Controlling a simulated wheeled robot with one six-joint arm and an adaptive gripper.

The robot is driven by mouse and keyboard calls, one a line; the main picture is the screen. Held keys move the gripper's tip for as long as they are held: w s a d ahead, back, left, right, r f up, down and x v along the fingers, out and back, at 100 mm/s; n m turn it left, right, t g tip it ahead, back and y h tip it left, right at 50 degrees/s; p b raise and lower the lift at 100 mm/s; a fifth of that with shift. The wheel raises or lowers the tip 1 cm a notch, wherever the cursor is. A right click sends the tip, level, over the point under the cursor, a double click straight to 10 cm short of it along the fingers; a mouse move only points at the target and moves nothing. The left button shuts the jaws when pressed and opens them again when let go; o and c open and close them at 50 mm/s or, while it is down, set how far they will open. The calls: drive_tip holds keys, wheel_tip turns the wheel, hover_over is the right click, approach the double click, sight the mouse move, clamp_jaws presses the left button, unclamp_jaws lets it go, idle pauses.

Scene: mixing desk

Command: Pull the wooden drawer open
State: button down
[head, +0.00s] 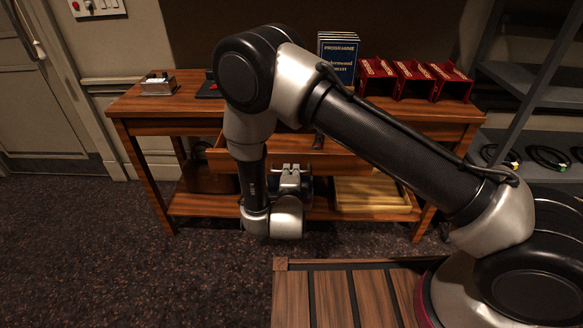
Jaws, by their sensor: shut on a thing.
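The wooden drawer (340,163) is under the top of the wooden desk. Its front stands out from the desk, and part of its inside shows behind my arm, so it is at least partly open. My gripper (291,169) is at the middle of the drawer front, shut on the drawer's handle as far as I can tell. The handle itself is hidden behind the gripper and wrist. My arm covers much of the drawer's left part and inside.
The desk top (190,105) holds a small metal box (159,85), blue programme booklets (338,58) and red holders (414,80). A pale wooden tray (372,194) lies on the lower shelf. A grey rack (535,90) with cables stands right. Carpet (130,250) at left is clear.

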drive_tip(key=s, duration=0.2)
drive_tip(key=shift+s+f, duration=0.15)
drive_tip(key=shift+s, duration=0.2)
drive_tip(key=c, duration=1.9)
unclamp_jaws()
drive_tip(key=shift+o, duration=0.4)
